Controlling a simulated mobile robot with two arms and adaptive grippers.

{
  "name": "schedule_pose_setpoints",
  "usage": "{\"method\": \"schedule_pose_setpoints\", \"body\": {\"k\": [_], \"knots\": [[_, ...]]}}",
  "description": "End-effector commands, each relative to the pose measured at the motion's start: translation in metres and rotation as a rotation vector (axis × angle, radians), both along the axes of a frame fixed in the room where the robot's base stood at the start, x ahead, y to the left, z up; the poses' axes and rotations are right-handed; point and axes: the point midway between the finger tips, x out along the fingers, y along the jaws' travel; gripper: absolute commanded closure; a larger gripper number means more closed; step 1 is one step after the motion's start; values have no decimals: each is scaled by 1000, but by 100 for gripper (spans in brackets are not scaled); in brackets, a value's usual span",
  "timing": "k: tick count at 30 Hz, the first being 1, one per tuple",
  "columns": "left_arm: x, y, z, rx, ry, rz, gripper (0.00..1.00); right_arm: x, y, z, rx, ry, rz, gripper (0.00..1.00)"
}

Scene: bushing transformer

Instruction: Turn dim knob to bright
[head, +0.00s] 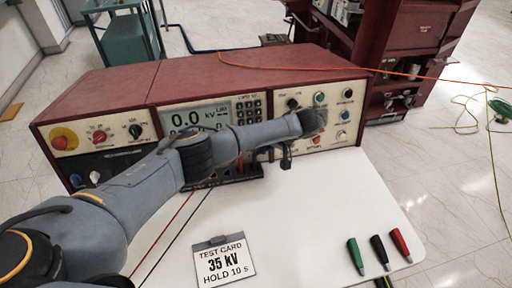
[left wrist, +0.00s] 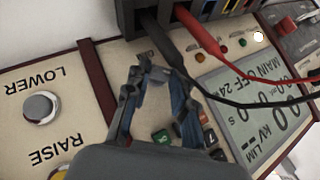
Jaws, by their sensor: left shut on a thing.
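My left gripper (head: 272,153) is at the lower front of the console (head: 205,82), right of the meter display (head: 192,115); my arm covers much of it in the head view. In the left wrist view its fingers (left wrist: 152,78) are closed in on the panel, between the keypad and the sockets. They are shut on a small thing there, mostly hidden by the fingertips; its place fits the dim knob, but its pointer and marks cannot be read. My right gripper is not in view.
Red (left wrist: 200,32) and black (left wrist: 200,85) leads plug in close beside the fingers. A LOWER/RAISE knob (left wrist: 40,107) is on the neighbouring panel. A test card (head: 224,262) and several coloured probes (head: 378,248) lie on the white tabletop (head: 310,225).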

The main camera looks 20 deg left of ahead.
Motion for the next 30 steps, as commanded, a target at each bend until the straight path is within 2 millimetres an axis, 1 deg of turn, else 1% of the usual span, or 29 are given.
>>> {"method": "schedule_pose_setpoints", "body": {"k": [1, 3, 12, 19, 30], "knots": [[0, -3, -5, 28, 21, -8, 100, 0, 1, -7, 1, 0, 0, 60], [0, -3, -6, 68, 49, -20, 100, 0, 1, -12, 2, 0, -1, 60], [1, -5, -7, 197, 135, -58, 100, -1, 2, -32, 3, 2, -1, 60], [1, -4, -6, 239, 163, -71, 100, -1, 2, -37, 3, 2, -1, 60], [2, -4, -5, 244, 166, -74, 100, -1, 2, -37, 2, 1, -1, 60]]}}
